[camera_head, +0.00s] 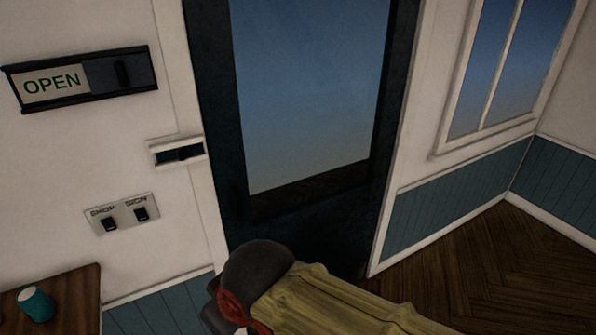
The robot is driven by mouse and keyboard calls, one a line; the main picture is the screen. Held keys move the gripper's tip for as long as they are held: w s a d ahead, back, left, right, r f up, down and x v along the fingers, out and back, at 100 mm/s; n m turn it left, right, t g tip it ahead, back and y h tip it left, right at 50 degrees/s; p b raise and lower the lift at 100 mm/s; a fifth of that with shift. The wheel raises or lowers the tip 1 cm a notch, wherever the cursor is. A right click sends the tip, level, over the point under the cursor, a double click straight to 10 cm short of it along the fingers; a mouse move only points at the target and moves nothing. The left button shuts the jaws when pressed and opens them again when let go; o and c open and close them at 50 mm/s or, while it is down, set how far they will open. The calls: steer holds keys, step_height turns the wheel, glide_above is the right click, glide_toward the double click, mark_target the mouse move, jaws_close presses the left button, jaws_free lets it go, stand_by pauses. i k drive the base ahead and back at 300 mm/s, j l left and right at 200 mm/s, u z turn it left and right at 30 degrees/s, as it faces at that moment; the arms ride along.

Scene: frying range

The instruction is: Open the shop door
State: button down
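The shop door (300,206) is dark, with a large glass pane (312,90) showing blue beyond. It stands in the middle of the head view and looks shut in its frame. A faint dark upright shape, perhaps a handle, shows low on the door's left side; it is too dark to be sure. A yellowish sleeved arm, apparently mine, comes in from the lower right, with a red wrap and a dark rounded part in front of the door's lower left. No gripper fingers show. The lower part of the door is hidden behind this arm.
Left of the door are an OPEN slider sign (52,84), a small white fitting with a dark slot (163,151), and a plate with two switches (123,213). A wooden table (78,290) with a teal cup (36,305) stands lower left. Wooden floor (480,262) is clear at right.

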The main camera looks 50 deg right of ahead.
mark_target(336, 230)
steer(key=z, duration=1.75)
